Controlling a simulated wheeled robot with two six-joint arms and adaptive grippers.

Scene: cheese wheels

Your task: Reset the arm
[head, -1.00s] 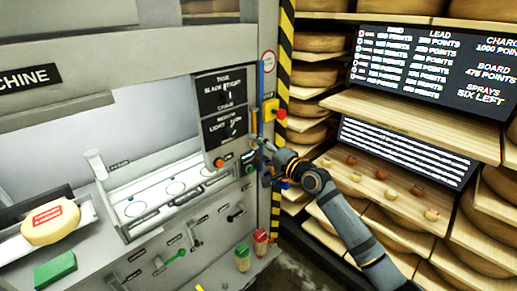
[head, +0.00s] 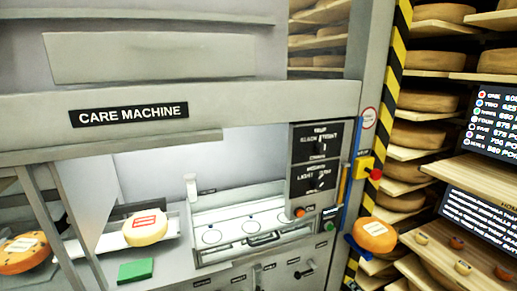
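Neither of my grippers and neither of my arms shows in the head view. The care machine (head: 240,108) fills the left and middle, with its label on the front beam. A pale yellow cheese wheel (head: 145,229) with a red and white label rests on a light surface at the machine's left. An orange cheese wheel (head: 374,233) with a pale label sits at a blue piece right of the machine. Another orange wheel (head: 22,252) is cut off at the left edge.
A green block (head: 135,271) lies below the pale wheel. A tray with round marks (head: 255,226) is in the machine opening. A red button on a yellow box (head: 366,170) is on the right post. Shelves of cheese wheels (head: 425,102) and dark text boards (head: 495,130) stand at the right.

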